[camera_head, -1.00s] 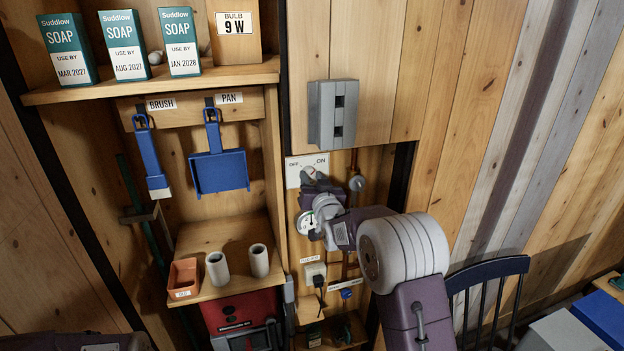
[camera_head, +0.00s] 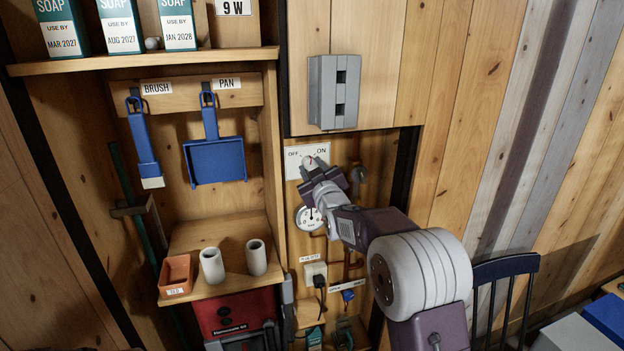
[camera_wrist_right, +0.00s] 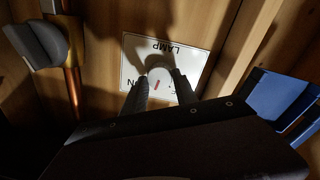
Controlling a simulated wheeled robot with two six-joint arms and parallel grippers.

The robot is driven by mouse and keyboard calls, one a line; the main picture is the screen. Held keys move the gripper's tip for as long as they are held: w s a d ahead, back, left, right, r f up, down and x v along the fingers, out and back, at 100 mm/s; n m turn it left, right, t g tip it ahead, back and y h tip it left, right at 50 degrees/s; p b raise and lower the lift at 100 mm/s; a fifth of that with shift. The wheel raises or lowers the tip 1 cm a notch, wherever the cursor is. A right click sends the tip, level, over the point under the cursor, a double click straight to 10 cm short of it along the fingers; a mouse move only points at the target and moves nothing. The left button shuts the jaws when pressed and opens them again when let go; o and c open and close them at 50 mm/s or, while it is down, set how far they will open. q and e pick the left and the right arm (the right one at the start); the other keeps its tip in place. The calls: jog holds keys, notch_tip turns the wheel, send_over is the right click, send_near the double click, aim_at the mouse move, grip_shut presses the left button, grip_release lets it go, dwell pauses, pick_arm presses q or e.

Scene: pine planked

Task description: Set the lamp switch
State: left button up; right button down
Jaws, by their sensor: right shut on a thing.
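The lamp switch is a round pale knob (camera_head: 309,160) on a white plate (camera_head: 293,168) marked OFF at the left and ON at the right. In the right wrist view the plate (camera_wrist_right: 135,60) reads LAMP upside down, and the knob (camera_wrist_right: 160,77) shows a short red mark near its middle. My right gripper (camera_head: 311,166) is at the plate, shut on the knob. In the wrist view its two dark fingers (camera_wrist_right: 163,86) sit on either side of the knob. The fingers and gripper body hide parts of the plate's lettering. My left gripper is out of view.
A grey box (camera_head: 334,92) is mounted above the switch. A round gauge (camera_head: 308,218) sits below it, and a pipe with a valve (camera_head: 357,176) runs to its right.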

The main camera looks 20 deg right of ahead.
jog(key=n+b, duration=0.3)
jog(key=n, duration=0.1)
jog(key=n+b, duration=0.2)
jog(key=shift+f+n+b, duration=0.25)
jog(key=shift+n+b, duration=0.05)
jog(key=n+b, duration=0.2)
jog(key=n, duration=0.1)
jog(key=shift+r+y, duration=0.15)
jog(key=shift+y, duration=0.15)
jog(key=shift+n+b, duration=0.45)
jog(key=shift+n, duration=0.15)
jog(key=shift+r+n, duration=0.15)
jog(key=shift+n, duration=0.15)
jog(key=c, duration=1)
grip_release()
jog(key=shift+o, duration=0.2)
jog(key=shift+w+d, duration=0.1)
